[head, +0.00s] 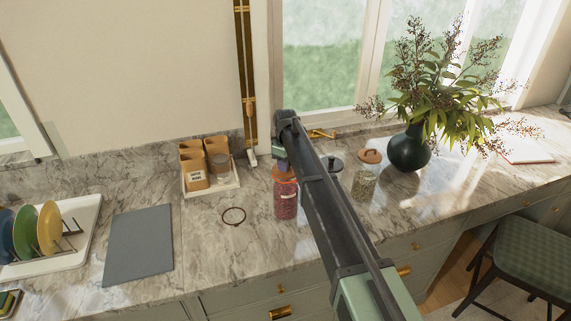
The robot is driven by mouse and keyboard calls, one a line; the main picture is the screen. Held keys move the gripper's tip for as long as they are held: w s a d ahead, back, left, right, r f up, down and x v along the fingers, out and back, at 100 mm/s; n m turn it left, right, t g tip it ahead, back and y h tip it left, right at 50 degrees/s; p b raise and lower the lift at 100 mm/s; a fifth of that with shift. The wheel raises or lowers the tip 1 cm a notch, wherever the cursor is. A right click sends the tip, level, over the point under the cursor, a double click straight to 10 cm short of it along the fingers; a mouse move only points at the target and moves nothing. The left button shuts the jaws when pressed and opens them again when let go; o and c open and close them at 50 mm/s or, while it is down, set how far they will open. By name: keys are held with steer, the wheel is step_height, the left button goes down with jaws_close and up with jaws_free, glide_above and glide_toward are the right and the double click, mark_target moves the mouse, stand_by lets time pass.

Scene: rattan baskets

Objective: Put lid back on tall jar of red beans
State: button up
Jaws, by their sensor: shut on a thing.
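The tall jar of red beans (286,206) stands upright on the marble counter, just left of my arm. Its orange-brown lid (284,175) is at the jar's mouth; from this view I cannot tell whether it is fully seated. My gripper (281,164) points down over the lid and is shut on it. The fingers are small and partly hidden by my arm.
A jar with a dark lid (335,164) is partly hidden behind my arm. A glass jar with a brown lid (366,181) and a dark vase (409,150) stand right.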

steer(key=o, duration=1.5)
steer(key=shift+r, duration=0.15)
step_height(320, 180, up, 7)
steer(key=p, duration=0.7)
steer(key=shift+c, duration=0.2)
jaws_close()
steer(key=shift+f, duration=0.25)
stand_by(0.4)
